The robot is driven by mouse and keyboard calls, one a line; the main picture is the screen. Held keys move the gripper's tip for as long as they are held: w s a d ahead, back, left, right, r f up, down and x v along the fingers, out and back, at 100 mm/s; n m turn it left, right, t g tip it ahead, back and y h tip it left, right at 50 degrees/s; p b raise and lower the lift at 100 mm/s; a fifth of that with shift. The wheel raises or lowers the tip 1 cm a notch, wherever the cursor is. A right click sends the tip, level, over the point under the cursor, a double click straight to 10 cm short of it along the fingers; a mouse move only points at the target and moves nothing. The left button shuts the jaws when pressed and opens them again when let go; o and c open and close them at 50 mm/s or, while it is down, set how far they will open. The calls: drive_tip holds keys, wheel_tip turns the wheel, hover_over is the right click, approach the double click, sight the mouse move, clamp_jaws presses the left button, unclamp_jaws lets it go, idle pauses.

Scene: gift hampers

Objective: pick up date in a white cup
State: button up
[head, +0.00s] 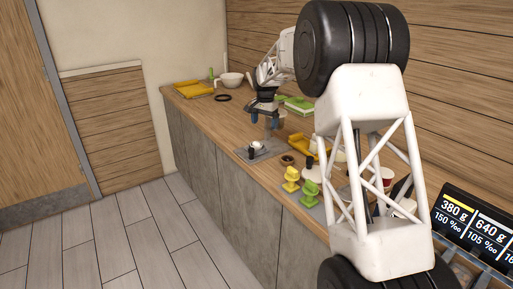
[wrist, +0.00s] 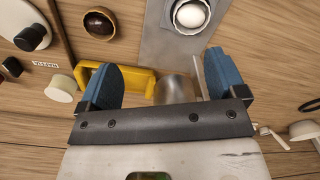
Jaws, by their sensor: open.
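My gripper (wrist: 160,66) is open, its two blue fingers wide apart; in the head view it (head: 265,121) hangs over the counter by a grey plate. I cannot make out a date there. A grey metal cylinder (wrist: 175,88) shows between the fingers, partly hidden by the gripper.
The grey plate (wrist: 160,40) lies beside a brown bowl (wrist: 99,10) with dark contents. A yellow tray (wrist: 138,82) is behind the left finger. Yellow (head: 291,175) and green (head: 310,188) items stand nearer. A black ring (head: 223,98) and white bowl (head: 231,79) are further along the counter.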

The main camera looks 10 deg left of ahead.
hover_over(256, 143)
drive_tip(key=f, duration=0.4)
drive_tip(key=shift+w, duration=0.2)
drive_tip(key=shift+f, duration=0.15)
drive_tip(key=shift+f, duration=1.2)
drive_tip(key=shift+f, duration=0.1)
drive_tip(key=shift+s+f, duration=0.15)
drive_tip(key=shift+f, duration=2.4)
drive_tip(key=shift+c, duration=0.5)
drive_tip(key=c, duration=0.9)
